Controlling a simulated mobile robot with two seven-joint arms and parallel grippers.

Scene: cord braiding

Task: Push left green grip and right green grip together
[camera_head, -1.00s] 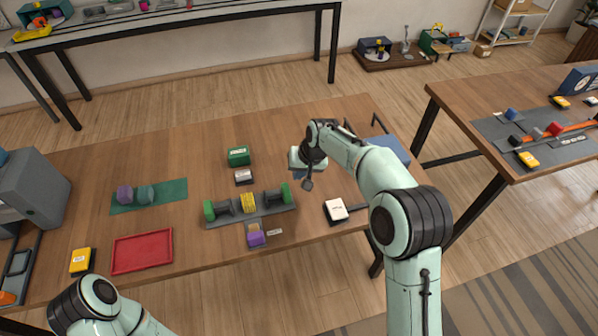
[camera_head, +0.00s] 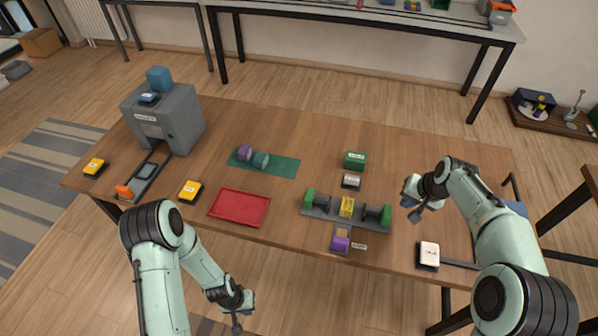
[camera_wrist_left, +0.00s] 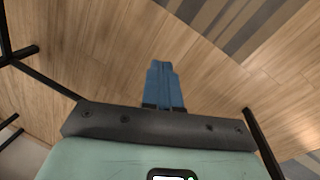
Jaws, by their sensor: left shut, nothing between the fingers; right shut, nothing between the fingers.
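The left green grip (camera_head: 309,197) and right green grip (camera_head: 386,216) stand at opposite ends of a grey fixture (camera_head: 326,214) on the wooden table. Each has a dark cylinder on its inner side. A yellow bundle (camera_head: 346,207) sits between them, with gaps on both sides. My right gripper (camera_head: 406,202) is shut and empty, just right of and behind the right grip, apart from it in the picture. My left gripper (camera_head: 247,311) is low, in front of the table and well left of the grips. In the left wrist view its blue fingers (camera_wrist_left: 164,80) are together over bare floor.
A red tray (camera_head: 239,207) lies to the left, a white-topped box (camera_head: 429,254) to the right. The table's front edge is near my left gripper.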

